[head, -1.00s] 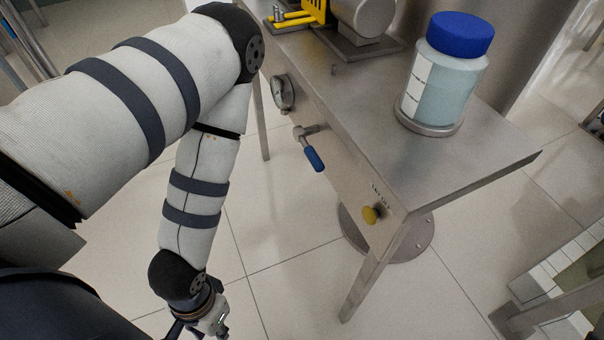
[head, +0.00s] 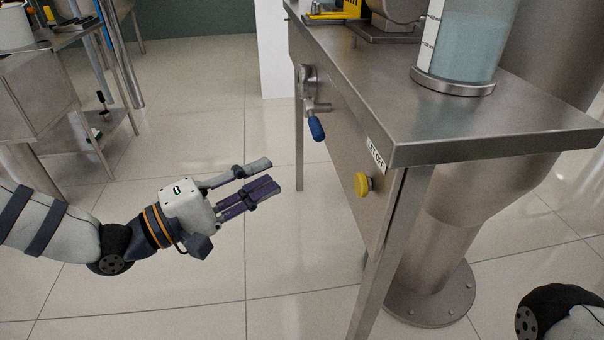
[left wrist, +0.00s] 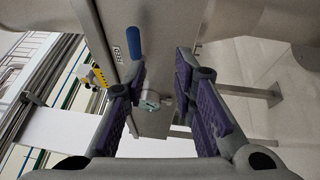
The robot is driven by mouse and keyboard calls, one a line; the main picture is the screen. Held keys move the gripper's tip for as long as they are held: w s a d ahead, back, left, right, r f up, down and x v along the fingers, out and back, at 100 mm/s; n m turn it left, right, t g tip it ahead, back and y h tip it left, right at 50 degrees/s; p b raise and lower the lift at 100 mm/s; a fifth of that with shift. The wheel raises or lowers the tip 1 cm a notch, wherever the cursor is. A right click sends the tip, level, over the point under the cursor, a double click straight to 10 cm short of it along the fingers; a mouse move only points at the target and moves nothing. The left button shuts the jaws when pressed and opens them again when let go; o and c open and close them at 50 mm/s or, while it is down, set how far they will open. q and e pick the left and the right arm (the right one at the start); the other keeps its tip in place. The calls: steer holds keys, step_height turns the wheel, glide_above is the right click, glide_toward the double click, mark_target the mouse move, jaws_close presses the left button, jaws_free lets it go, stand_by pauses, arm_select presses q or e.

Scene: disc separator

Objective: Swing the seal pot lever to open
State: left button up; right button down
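The lever has a blue grip (head: 316,128) on a metal valve stub on the front face of the steel table. The grip points downward, tilted slightly to the right. In the left wrist view the blue grip (left wrist: 133,42) shows beyond the left finger's tip. My left gripper (head: 270,174) is open and empty, left of and below the lever, with its fingers pointing toward the table front. It is apart from the lever. In the left wrist view its purple-padded fingers (left wrist: 162,70) stand apart with nothing held. My right gripper is out of view.
A yellow knob (head: 362,184) sits on the table front by a label. A round gauge (head: 307,77) is behind the lever. A jar of liquid (head: 466,42) stands on the table (head: 440,108). A shelf unit (head: 40,100) is at the left; the floor between is clear.

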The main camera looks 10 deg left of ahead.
mark_target(317, 123)
arm_select(q)
steer(key=shift+h, duration=0.4)
steer(key=w+d+r, duration=0.1)
steer(key=w+d, duration=0.1)
steer(key=w+d+r, duration=0.2)
steer(key=w+d, duration=0.1)
steer(key=w+d+r, duration=0.2)
steer(key=w+d, duration=0.1)
steer(key=shift+w+d+b, duration=0.1)
steer(key=shift+w+b, duration=0.05)
steer(key=shift+b, duration=0.25)
steer(key=shift+c, duration=0.4)
jaws_close()
